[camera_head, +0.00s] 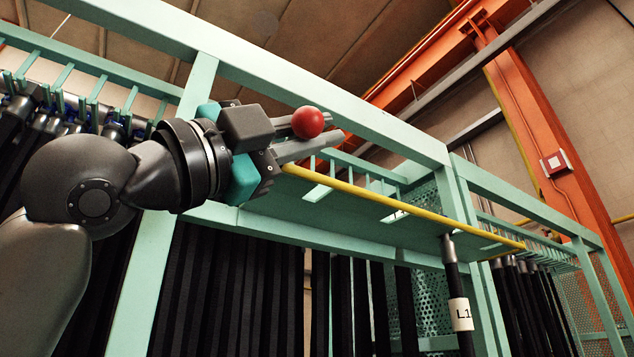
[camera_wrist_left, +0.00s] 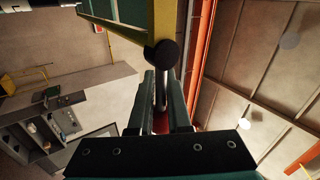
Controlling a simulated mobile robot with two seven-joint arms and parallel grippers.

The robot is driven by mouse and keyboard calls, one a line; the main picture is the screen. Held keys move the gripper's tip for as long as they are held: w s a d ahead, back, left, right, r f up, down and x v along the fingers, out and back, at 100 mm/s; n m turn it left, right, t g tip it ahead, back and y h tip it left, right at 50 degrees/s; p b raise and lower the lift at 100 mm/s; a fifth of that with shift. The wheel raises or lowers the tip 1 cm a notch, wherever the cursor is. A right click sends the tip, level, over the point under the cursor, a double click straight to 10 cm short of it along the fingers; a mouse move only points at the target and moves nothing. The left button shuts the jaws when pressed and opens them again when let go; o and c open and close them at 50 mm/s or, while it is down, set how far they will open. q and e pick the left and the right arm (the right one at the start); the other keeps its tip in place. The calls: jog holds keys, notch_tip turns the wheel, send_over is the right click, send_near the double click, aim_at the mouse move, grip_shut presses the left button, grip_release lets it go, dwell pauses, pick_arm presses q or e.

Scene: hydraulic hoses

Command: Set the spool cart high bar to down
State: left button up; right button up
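A long yellow bar (camera_head: 400,205) runs along the front of the green rack, sloping to the lower right in the head view. It also shows in the left wrist view (camera_wrist_left: 165,22), ending at a dark round joint. A short grey rod (camera_wrist_left: 160,88) comes from that joint and passes between my left gripper's fingers (camera_wrist_left: 163,95). A red ball knob (camera_head: 308,122) sits at the fingers in the head view; its red shows between them in the wrist view. My left gripper (camera_head: 325,140) looks closed around the rod, with a narrow gap between the fingers. My right gripper is out of view.
The green rack (camera_head: 335,220) holds several black hanging hoses. One hose carries a white label (camera_head: 461,314) and hangs just below the yellow bar. An orange steel column (camera_head: 540,130) stands at the right. Shelving (camera_wrist_left: 65,125) shows left in the wrist view.

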pick_arm(q)
jog(key=o, duration=0.4)
jog(key=shift+s+d+f, duration=0.15)
jog(key=shift+f, duration=0.05)
jog(key=shift+r, duration=0.1)
jog(key=b+v, duration=0.4)
jog(key=v, duration=1.1)
